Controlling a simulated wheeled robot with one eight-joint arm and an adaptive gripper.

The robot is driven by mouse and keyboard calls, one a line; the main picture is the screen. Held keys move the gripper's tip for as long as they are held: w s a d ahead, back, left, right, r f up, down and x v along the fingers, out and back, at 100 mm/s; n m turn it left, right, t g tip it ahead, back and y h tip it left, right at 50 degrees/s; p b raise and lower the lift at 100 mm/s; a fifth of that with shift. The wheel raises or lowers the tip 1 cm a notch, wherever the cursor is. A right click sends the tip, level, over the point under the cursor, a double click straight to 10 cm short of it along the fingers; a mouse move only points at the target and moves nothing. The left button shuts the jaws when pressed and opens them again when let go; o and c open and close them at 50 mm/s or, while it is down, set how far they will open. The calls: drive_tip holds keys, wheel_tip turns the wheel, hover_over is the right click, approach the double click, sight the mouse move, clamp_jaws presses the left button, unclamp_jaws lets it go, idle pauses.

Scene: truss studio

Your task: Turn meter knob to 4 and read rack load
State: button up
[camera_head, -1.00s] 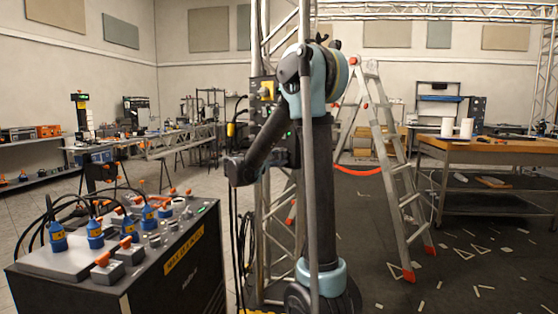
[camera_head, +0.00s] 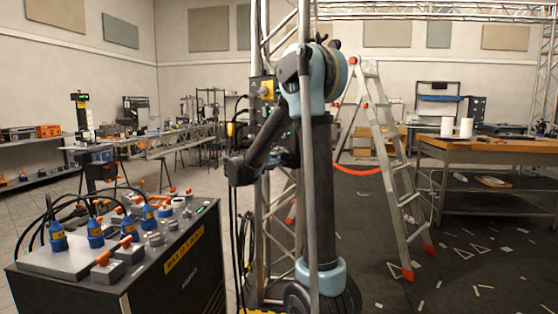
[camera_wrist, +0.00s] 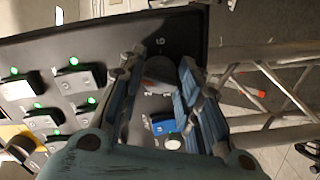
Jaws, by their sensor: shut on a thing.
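In the wrist view a dark round meter knob (camera_wrist: 158,74) stands on a black panel (camera_wrist: 118,38). My gripper (camera_wrist: 162,66) is shut on the knob, one blue finger on each side. Small white marks surround the knob, but its setting cannot be read. Below it a small blue display (camera_wrist: 163,127) shows between the fingers; its reading is too small to make out. In the head view my arm reaches to a dark panel on the truss, and the gripper is hidden there.
Several switches (camera_wrist: 80,78) with green lights fill the panel's left. The metal truss (camera_head: 283,240) rises beside my arm. A control case (camera_head: 200,285) with blue plugs stands front left. A ladder (camera_head: 385,150) and worktable (camera_head: 490,152) stand right, with scraps on the floor.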

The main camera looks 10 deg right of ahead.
drive_tip(key=shift+f, duration=0.1)
drive_tip(key=o, duration=1)
drive_tip(key=shift+w, duration=0.1)
drive_tip(key=shift+o, duration=0.2)
drive_tip(key=shift+a, duration=0.15)
drive_tip(key=v, duration=1.1)
drive_tip(key=shift+s+a, duration=0.3)
drive_tip(key=shift+d, duration=0.1)
